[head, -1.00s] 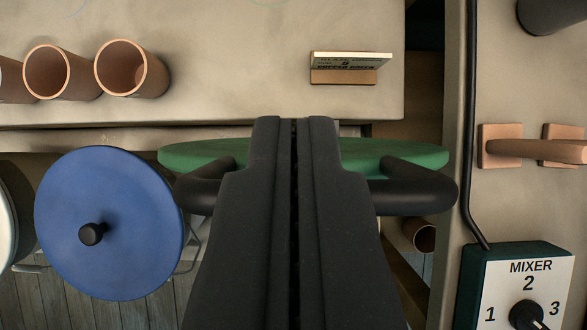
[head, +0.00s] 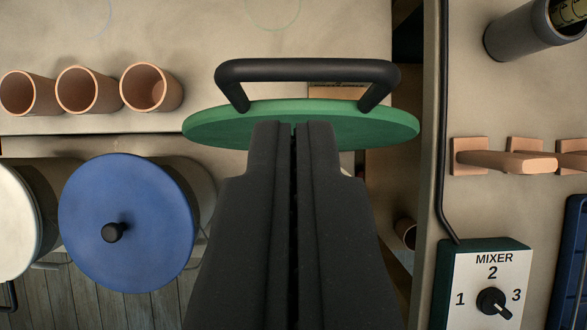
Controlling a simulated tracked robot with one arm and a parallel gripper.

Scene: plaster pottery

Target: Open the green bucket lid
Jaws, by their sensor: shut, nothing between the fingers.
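The green bucket lid (head: 215,124) is in the upper middle of the head view, seen at a shallow angle. Its black bar handle (head: 310,70) stands above it in the picture. My gripper (head: 293,128) is shut and empty, its fingertips in front of the lid's lower middle part and below the handle. I cannot tell whether the fingertips touch the lid. The bucket under the lid is mostly hidden behind my gripper.
A blue lid (head: 130,222) with a black knob is at left, a white one (head: 18,225) beside it. Clay cups (head: 150,88) stand on the bench. A mixer box (head: 482,285), clay pegs (head: 505,160) and a grey cylinder (head: 520,35) are at right.

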